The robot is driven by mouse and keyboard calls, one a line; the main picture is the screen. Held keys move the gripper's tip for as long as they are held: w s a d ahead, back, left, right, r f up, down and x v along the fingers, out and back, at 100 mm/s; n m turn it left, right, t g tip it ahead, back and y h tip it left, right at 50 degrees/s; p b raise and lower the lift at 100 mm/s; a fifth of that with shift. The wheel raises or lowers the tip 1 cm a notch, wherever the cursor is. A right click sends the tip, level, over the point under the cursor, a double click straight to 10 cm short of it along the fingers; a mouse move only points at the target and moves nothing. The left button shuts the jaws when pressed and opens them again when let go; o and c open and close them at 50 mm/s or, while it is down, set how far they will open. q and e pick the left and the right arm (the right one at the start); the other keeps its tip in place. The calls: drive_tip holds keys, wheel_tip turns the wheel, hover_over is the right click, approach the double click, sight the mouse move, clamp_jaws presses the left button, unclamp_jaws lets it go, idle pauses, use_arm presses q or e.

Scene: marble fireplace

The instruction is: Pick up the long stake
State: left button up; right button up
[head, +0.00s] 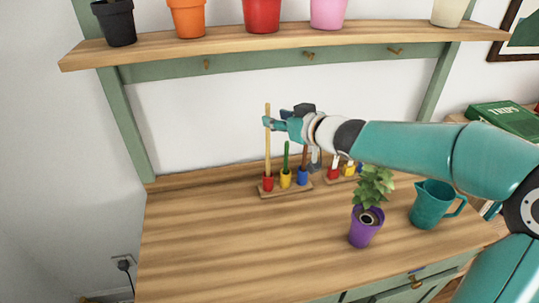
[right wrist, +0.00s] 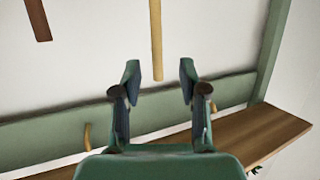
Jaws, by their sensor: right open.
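The long stake (head: 267,150) is pale wood and stands upright in the red cup (head: 268,184) at the left end of a small wooden rack (head: 287,192). My right gripper (head: 269,122) is open near the stake's upper part. In the right wrist view, the stake (right wrist: 156,40) comes down from the top edge, and its end lies between the two spread fingertips of the right gripper (right wrist: 159,84). Whether a finger touches it, I cannot tell. My left gripper is out of view.
A shorter green stake (head: 286,157) and a brown stake (head: 304,158) stand in the same rack. A purple plant pot (head: 365,228) and a teal jug (head: 434,205) stand to the right. A shelf (head: 290,47) with pots is above. The worktop's left is clear.

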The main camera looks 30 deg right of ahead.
drive_tip(key=b+x, duration=0.1)
drive_tip(key=x, duration=0.4)
drive_tip(key=shift+w+d+f, duration=0.15)
drive_tip(key=shift+f, duration=0.1)
clamp_jaws()
